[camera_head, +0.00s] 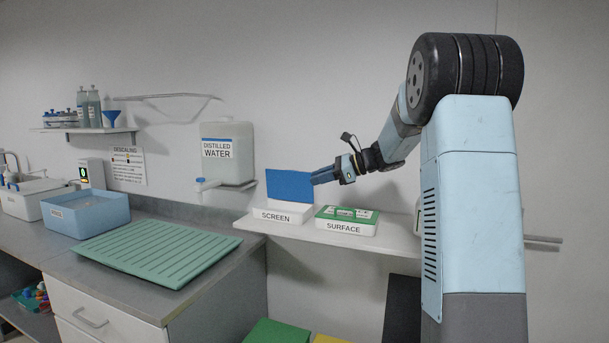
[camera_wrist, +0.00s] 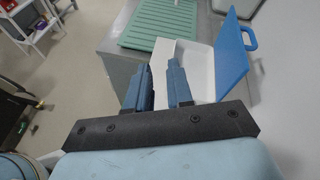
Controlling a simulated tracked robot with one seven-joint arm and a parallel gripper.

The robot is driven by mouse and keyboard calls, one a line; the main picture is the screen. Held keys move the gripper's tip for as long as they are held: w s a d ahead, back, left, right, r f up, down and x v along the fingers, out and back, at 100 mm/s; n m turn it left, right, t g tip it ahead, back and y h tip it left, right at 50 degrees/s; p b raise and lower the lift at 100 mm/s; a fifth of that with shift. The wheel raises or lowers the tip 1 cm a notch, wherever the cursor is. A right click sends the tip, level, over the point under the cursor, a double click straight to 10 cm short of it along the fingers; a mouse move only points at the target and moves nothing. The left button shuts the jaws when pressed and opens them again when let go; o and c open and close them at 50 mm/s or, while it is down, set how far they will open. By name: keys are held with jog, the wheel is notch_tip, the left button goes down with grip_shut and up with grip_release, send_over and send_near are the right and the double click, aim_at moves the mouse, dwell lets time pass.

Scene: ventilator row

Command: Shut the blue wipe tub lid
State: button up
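The blue wipe tub lid (camera_head: 289,186) stands open, roughly upright, at the back of the white tub labelled SCREEN (camera_head: 278,216) on the wall shelf. In the wrist view the blue lid (camera_wrist: 231,62) leans outward on the right side of the white tub (camera_wrist: 201,75), whose open inside shows. My gripper (camera_head: 315,179) is at the right edge of the lid in the head view, above tub height; contact cannot be told. In the wrist view my gripper (camera_wrist: 160,75) has its two fingers apart with nothing between them, near the tub's near end.
A green-lidded tub labelled SURFACE (camera_head: 347,217) sits shut to the right on the same shelf (camera_head: 390,240). The distilled water container (camera_head: 228,152) hangs to the left. A green ribbed mat (camera_head: 158,250) and blue basin (camera_head: 86,212) are on the counter.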

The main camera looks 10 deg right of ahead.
aim_at(304, 173)
jog(key=w+d+f+m+t+y, duration=0.1)
jog(key=w+d+m+t, duration=0.15)
jog(key=w+d, duration=0.35)
jog(key=w+d+f+m+t+y, duration=0.1)
jog(key=w+d+f+m+t, duration=0.1)
jog(key=w+d+m, duration=0.25)
jog(key=shift+n, duration=0.4)
jog(key=x, duration=1.3)
jog(key=shift+w+r, duration=0.1)
jog(key=shift+w, duration=0.3)
jog(key=shift+a, duration=0.1)
grip_shut()
